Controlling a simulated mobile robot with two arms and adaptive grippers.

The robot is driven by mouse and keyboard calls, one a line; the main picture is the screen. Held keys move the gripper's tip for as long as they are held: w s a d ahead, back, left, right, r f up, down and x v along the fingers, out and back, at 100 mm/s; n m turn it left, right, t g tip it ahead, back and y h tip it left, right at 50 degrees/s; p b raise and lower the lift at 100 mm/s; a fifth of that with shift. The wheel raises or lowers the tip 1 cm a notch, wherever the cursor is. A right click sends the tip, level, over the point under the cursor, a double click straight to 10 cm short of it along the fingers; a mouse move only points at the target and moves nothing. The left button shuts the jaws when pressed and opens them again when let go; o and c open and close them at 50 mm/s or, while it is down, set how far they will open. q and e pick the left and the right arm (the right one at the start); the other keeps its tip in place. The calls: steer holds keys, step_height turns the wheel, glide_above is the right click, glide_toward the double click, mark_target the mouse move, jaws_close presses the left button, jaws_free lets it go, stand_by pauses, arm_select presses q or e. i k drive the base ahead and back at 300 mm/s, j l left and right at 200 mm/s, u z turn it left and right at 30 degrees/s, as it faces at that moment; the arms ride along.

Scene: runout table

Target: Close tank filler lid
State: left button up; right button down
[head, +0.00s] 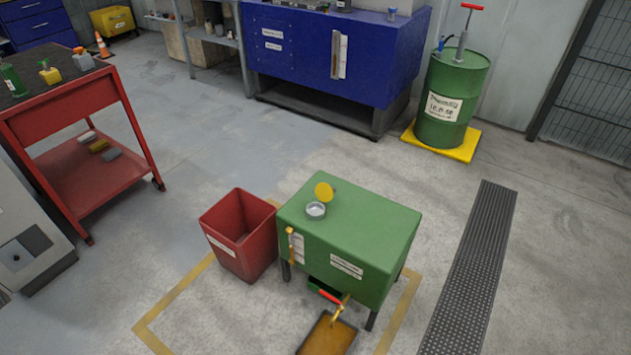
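A green tank (350,236) on dark legs stands at the lower middle of the head view. On its top is a grey round filler neck (316,210). The yellow filler lid (324,191) stands tilted up behind the neck, so the neck is uncovered. A tap with a red handle (331,297) is at the tank's lower front. Neither of my grippers shows in this view.
A red bin (239,237) stands close left of the tank. A tray of brown liquid (328,336) is below the tap. A red cart (72,112) is at left, a blue tank (300,50) behind, a green drum (450,95) back right. A dark floor grate (470,270) lies right.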

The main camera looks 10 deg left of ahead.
mark_target(323, 191)
steer(key=i+l+u, duration=0.45)
steer(key=l, duration=0.3)
steer(key=i+l+u, duration=0.1)
steer(key=l+u, duration=0.3)
steer(key=l, duration=0.35)
steer(key=l+u, duration=0.45)
steer(key=l, duration=0.4)
steer(key=l+u, duration=0.45)
steer(key=l, duration=0.45)
